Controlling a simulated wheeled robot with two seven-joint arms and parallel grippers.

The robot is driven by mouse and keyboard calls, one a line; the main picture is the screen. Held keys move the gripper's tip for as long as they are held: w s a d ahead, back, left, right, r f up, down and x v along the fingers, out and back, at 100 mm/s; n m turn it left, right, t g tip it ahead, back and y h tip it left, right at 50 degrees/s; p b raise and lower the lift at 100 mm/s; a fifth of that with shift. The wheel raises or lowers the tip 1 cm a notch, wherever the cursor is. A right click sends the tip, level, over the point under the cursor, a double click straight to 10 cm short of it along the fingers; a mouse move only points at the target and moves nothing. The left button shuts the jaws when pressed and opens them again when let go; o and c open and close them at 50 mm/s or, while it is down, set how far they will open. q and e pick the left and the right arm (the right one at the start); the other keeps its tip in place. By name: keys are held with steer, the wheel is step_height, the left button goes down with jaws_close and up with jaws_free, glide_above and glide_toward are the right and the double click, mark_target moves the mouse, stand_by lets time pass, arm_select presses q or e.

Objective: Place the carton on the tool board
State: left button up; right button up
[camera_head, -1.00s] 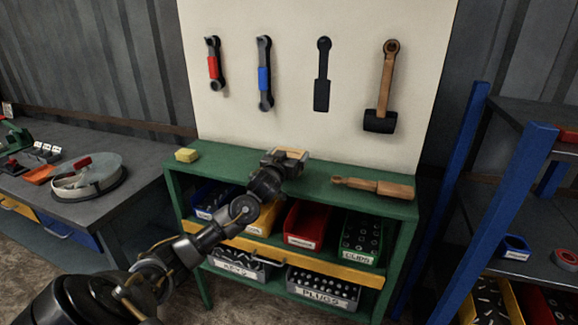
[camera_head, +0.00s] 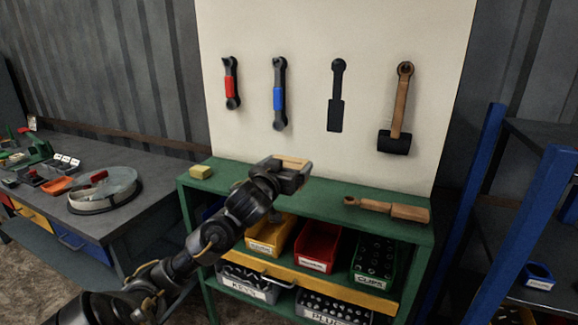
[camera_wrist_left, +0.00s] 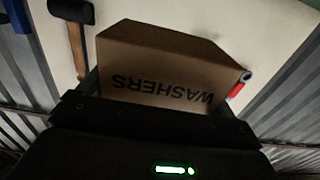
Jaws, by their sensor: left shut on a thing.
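My left gripper (camera_head: 288,174) is shut on a brown carton (camera_wrist_left: 165,75), which reads WASHERS upside down in the left wrist view. In the head view only a tan strip of the carton (camera_head: 292,162) shows between the fingers; the rest is hidden by the gripper. The gripper is in front of and just above the green shelf top, whether over it I cannot tell. The tool board (camera_head: 310,155) is a white upright panel behind the shelf, with a red-handled wrench, a blue-handled wrench, a black tool shape and a mallet. My right gripper is not in view.
A yellow block (camera_head: 201,172) lies at the left of the green shelf top (camera_head: 325,193), and a wooden-handled tool (camera_head: 388,208) at its right. Labelled bins sit below. A grey workbench (camera_head: 150,200) stands at left, a blue-posted rack (camera_head: 482,180) at right.

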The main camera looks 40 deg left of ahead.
arm_select(q)
steer(key=d+f+h, duration=0.1)
steer(key=d+f, duration=0.2)
steer(key=d+f+m+h, duration=0.1)
steer(key=d+f, duration=0.3)
steer(key=d+f+m+h, duration=0.1)
steer(key=d+f+h, duration=0.1)
steer(key=d+f, duration=0.1)
steer(key=shift+s+d+f+t, duration=0.15)
steer(key=shift+s+d+t, duration=0.1)
steer(key=shift+s+t, duration=0.15)
steer(key=s+d+f, duration=0.2)
steer(key=d, duration=0.2)
steer(key=s+d+f+m+h, duration=0.1)
steer(key=s+d+f, duration=0.1)
steer(key=d, duration=0.2)
steer(key=s+d+f+h, duration=0.1)
steer(key=s+d, duration=0.1)
steer(key=d, duration=0.3)
steer(key=shift+f+m, duration=0.4)
steer(key=shift+s+d+f, duration=0.1)
steer(key=shift+s+d, duration=0.3)
steer(key=shift+d, duration=0.2)
